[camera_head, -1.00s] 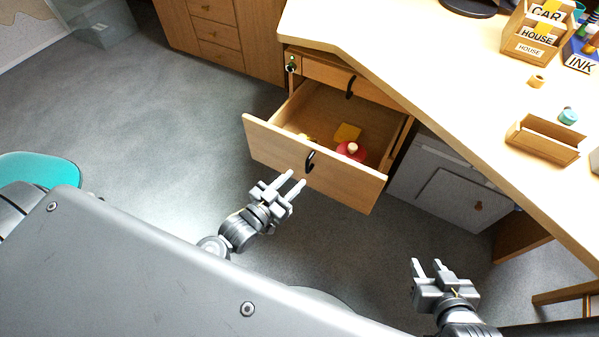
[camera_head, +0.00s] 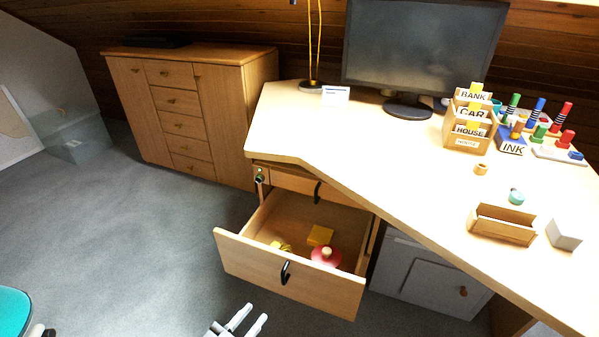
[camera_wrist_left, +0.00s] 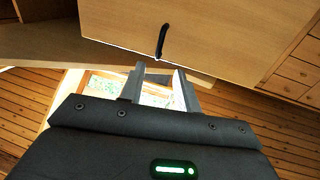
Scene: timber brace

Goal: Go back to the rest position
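My left gripper (camera_head: 245,321) is at the bottom edge of the head view, in front of the open drawer. Its two fingers are apart with nothing between them. In the left wrist view the same gripper (camera_wrist_left: 158,76) is open and empty, with the drawer front (camera_wrist_left: 200,35) and its black handle (camera_wrist_left: 162,41) beyond the fingertips, apart from them. In the head view the drawer (camera_head: 232,252) is pulled out under the desk and holds yellow items and a red round object (camera_head: 326,257). My right gripper is out of view.
The desk (camera_head: 390,165) carries a monitor (camera_head: 425,45), a labelled card box (camera_head: 470,125), an ink box (camera_head: 511,142), stamps and an open wooden box (camera_head: 502,226). A wooden cabinet (camera_head: 185,110) stands at the back left. The floor (camera_head: 130,230) left of the drawer is clear.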

